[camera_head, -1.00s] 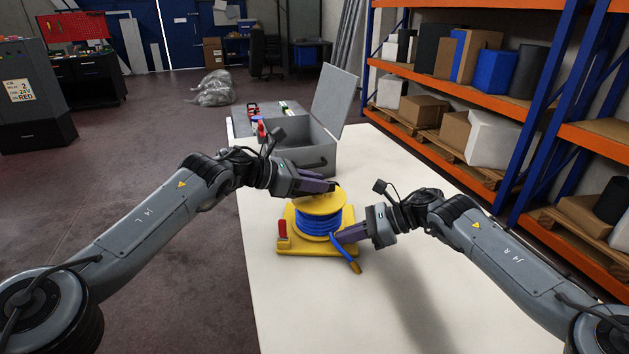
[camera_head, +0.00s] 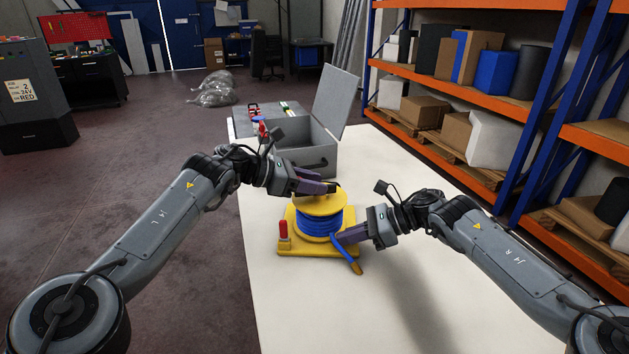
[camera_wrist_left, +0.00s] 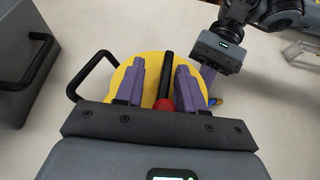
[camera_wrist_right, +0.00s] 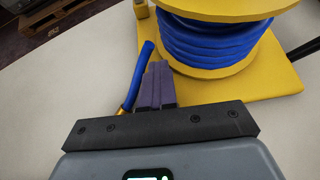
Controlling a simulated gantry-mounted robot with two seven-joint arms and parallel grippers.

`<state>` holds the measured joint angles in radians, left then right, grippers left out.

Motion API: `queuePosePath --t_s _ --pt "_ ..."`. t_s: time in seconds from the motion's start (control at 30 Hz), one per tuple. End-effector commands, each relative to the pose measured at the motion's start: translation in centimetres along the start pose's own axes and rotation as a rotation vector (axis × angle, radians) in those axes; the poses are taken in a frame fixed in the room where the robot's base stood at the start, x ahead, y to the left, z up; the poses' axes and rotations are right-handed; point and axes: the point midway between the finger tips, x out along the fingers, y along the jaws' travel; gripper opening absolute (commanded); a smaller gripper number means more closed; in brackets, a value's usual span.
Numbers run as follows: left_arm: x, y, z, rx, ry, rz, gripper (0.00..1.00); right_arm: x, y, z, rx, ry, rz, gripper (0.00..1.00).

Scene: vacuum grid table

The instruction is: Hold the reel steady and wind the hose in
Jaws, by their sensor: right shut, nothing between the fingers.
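The yellow reel (camera_head: 322,203) stands on its yellow base on the white table, with blue hose (camera_head: 318,221) wound on its drum. The hose's loose end (camera_head: 351,258) hangs over the base's front edge; its brass-coloured tip shows in the right wrist view (camera_wrist_right: 121,111). My left gripper (camera_head: 318,187) is over the reel's top. In the left wrist view its fingers are apart, with a black bar (camera_wrist_left: 167,70) and a red knob (camera_wrist_left: 163,104) between them and a gap beside the bar. My right gripper (camera_head: 345,237) is shut and empty, beside the loose hose and the drum.
A red upright handle (camera_head: 283,229) stands on the base's left corner. An open grey toolbox (camera_head: 310,150) stands behind the reel. Orange and blue shelving (camera_head: 470,95) lines the right. The table's front (camera_head: 310,310) is clear.

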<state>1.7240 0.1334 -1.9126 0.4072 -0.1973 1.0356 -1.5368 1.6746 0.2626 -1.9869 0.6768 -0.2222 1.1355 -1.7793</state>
Motion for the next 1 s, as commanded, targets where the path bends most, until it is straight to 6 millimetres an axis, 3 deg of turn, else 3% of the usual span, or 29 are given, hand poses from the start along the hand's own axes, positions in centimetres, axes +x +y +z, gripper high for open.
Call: queuePosePath --t_s 0.03,0.27,0.47,1.0 --pt "0.1 -0.1 -0.1 0.001 0.000 -0.002 0.38 0.8 0.4 -1.3 0.020 0.014 0.012 0.00" --pt "0.0 -0.1 0.1 0.003 -0.001 -0.004 0.38 0.8 0.4 -1.3 0.020 0.014 0.011 0.00" --pt "-1.5 -0.1 0.1 0.003 -0.002 -0.005 0.38 0.8 0.4 -1.3 0.020 0.014 0.011 0.00" --pt "-10.2 0.3 0.2 0.004 -0.002 -0.001 0.38 0.8 0.4 -1.3 0.020 0.015 0.010 0.00"
